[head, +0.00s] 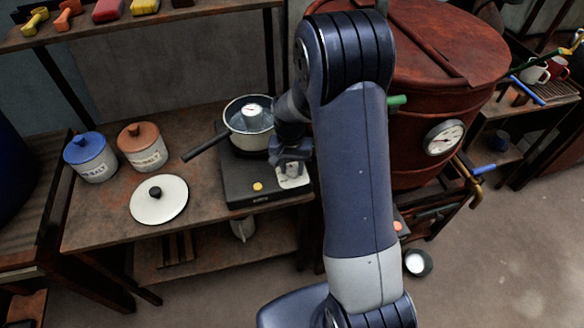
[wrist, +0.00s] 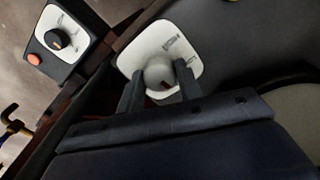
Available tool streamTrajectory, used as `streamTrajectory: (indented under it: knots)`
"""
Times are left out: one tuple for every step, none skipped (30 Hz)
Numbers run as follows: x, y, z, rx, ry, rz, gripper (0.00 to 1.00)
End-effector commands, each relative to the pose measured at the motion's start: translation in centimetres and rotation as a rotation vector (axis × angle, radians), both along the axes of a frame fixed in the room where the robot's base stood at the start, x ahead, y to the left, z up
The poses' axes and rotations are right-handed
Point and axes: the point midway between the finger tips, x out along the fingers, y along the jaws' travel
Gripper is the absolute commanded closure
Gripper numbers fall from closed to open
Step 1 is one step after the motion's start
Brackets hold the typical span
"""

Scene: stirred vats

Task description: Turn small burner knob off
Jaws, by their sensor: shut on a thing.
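The small burner (head: 240,185) is a dark box on the wooden bench, with a pot (head: 248,122) on top. My gripper (wrist: 160,88) is shut on this knob, with one finger on each side. In the head view my gripper (head: 290,168) is at the front right corner of the burner, and my arm hides part of that area. The plate's printed labels are too small to read.
A white lid (head: 159,200) lies left of the burner, with blue-lidded (head: 91,158) and brown-lidded (head: 142,147) jars behind it. A large red vat (head: 440,90) stands close on the right. Another control box with a black knob (wrist: 61,40) and an orange button (wrist: 34,59) is nearby.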

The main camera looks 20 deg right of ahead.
Motion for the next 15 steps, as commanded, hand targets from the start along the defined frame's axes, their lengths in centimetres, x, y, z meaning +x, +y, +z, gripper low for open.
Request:
streamTrajectory:
  knots:
    - [0.05,-0.02,-0.05,-0.001,-0.002,-0.029,0.89]
    - [0.05,-0.01,-0.04,-0.001,-0.001,-0.046,0.89]
    - [0.05,-0.02,-0.03,-0.001,-0.001,-0.067,0.89]
    - [0.05,-0.02,-0.02,-0.001,-0.002,-0.083,0.89]
    - [0.05,-0.02,-0.01,-0.001,-0.001,-0.096,0.89]
    - [0.05,-0.02,0.0,-0.001,-0.002,-0.114,0.89]
    - [0.05,-0.02,0.0,0.0,-0.001,-0.125,0.89]
    - [0.05,-0.02,0.01,-0.001,-0.001,-0.135,0.89]
    - [0.06,-0.02,0.02,-0.001,-0.002,-0.148,0.89]
    - [0.06,-0.03,0.03,-0.001,-0.001,-0.155,0.89]
    - [0.06,-0.03,0.03,-0.001,-0.001,-0.161,0.89]
    - [0.07,-0.02,0.04,-0.001,-0.001,-0.17,0.89]
    - [0.07,-0.02,0.04,-0.001,-0.002,-0.175,0.89]
    - [0.08,-0.02,0.05,0.0,-0.002,-0.179,0.89]
    - [0.08,-0.02,0.06,0.0,-0.002,-0.183,0.89]
